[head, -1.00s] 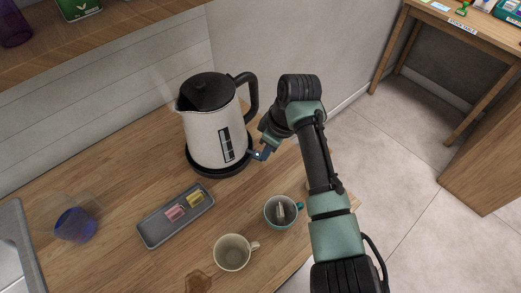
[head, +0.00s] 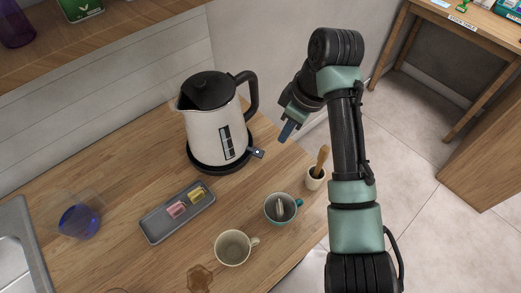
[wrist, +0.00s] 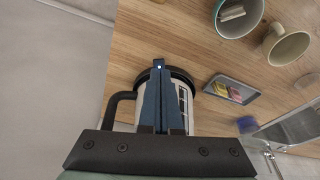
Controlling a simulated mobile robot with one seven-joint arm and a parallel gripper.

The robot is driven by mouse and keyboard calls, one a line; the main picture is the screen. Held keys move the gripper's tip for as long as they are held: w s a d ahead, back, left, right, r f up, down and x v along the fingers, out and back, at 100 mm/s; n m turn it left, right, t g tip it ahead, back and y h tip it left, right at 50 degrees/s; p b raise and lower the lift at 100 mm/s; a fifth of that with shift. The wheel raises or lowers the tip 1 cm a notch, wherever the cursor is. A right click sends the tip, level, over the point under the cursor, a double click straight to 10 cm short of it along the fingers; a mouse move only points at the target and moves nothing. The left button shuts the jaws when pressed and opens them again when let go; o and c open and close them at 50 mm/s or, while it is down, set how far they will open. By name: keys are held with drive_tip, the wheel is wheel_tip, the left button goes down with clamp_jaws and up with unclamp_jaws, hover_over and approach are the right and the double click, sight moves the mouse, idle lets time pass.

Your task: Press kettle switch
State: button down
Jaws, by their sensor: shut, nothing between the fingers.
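The white kettle (head: 213,135) with black lid and handle stands upright on its dark round base (head: 215,168) on the wooden counter. The kettle switch (head: 257,153) is a small grey tab jutting from the right of the base, with a small bright light on it. My gripper (head: 286,132) is shut and empty, up and to the right of the switch, apart from it in the head view. In the wrist view, the switch (wrist: 159,64) shows just past my blue fingertips (wrist: 161,80), which hide part of the kettle.
A grey tray (head: 178,212) with pink and yellow packets lies in front of the kettle. A cream mug (head: 232,248), a teal mug (head: 281,208) and a small cup with a brown-handled tool (head: 315,178) stand to the right.

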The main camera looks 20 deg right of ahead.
drive_tip(key=shift+p+v, duration=0.65)
drive_tip(key=shift+v, duration=1.3)
